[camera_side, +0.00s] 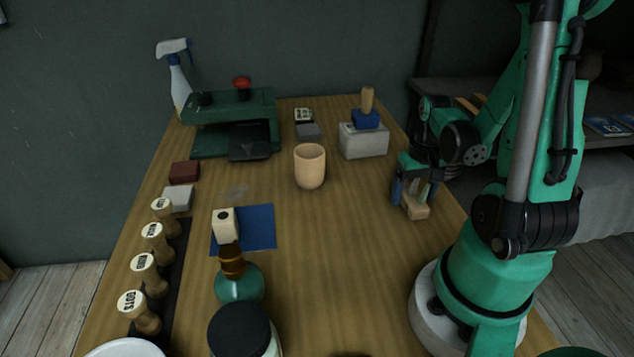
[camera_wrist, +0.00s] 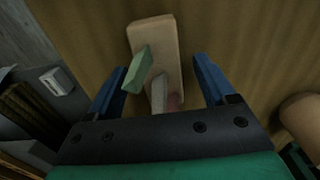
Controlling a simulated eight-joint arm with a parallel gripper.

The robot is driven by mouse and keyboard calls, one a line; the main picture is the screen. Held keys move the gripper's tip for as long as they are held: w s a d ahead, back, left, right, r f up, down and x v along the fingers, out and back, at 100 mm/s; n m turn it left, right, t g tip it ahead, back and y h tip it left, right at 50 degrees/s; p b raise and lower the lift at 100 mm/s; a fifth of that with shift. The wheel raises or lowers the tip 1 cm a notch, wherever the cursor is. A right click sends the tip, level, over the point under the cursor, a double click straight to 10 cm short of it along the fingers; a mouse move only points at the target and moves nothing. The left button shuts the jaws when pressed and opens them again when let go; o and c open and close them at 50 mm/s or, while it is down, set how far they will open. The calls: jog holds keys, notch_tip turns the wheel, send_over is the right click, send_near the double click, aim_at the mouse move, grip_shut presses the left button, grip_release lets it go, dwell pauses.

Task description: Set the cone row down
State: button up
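The cone row is a pale tan block (camera_side: 416,211) with several thin upright cones, near the right edge of the wooden table in the side view. It appears to rest on the tabletop. In the wrist view its block (camera_wrist: 156,32) shows with a green cone (camera_wrist: 137,69), a whitish cone (camera_wrist: 158,93) and a partly hidden pinkish one. My gripper (camera_side: 414,190) is over the cone row. Its blue fingers (camera_wrist: 158,60) stand wide apart on either side of the cones, with visible gaps, so it is open and holds nothing.
A peach cup (camera_side: 310,167) stands mid-table. Behind it are a grey block (camera_side: 363,142) with a blue-based stamp (camera_side: 366,117) and a green press (camera_side: 235,106). Stamps (camera_side: 153,237), a blue mat (camera_side: 259,226) and jars (camera_side: 239,330) fill the left and front. The table between cup and cone row is clear.

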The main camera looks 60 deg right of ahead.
aim_at(414, 191)
dwell(0.3)
notch_tip(414, 191, up, 12)
jog(key=w+a+n+t, duration=0.3)
jog(key=w+a+n, duration=0.1)
jog(key=a, duration=0.4)
jog(key=w+a+n+t, duration=0.4)
jog(key=w+a, duration=0.3)
jog(key=a, duration=0.2)
jog(key=shift+a+r+n, duration=0.15)
jog(key=shift+r+n, duration=0.25)
jog(key=shift+n, duration=0.1)
